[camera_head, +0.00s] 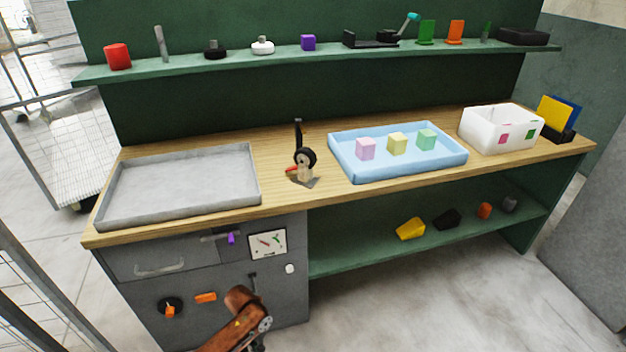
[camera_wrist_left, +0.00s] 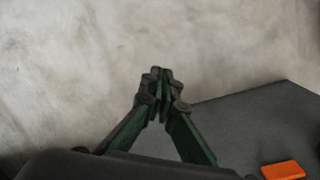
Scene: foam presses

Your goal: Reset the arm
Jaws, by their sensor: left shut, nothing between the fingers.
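My left arm's brown link comes in at the bottom of the head view, in front of the grey cabinet (camera_head: 240,285). In the left wrist view my left gripper (camera_wrist_left: 160,82) is shut with nothing between its dark green fingers. Pale floor shows behind the fingertips, with a grey surface of the cabinet to the right. In the head view the gripper itself is hard to make out near the arm's end. My right gripper is in neither view.
The wooden bench above carries a grey tray (camera_head: 103,212), a small press (camera_head: 305,170), a blue tray (camera_head: 345,176) with pink, yellow and green cubes, and a white bin (camera_head: 480,140). An orange part (camera_head: 206,297) is on the cabinet front.

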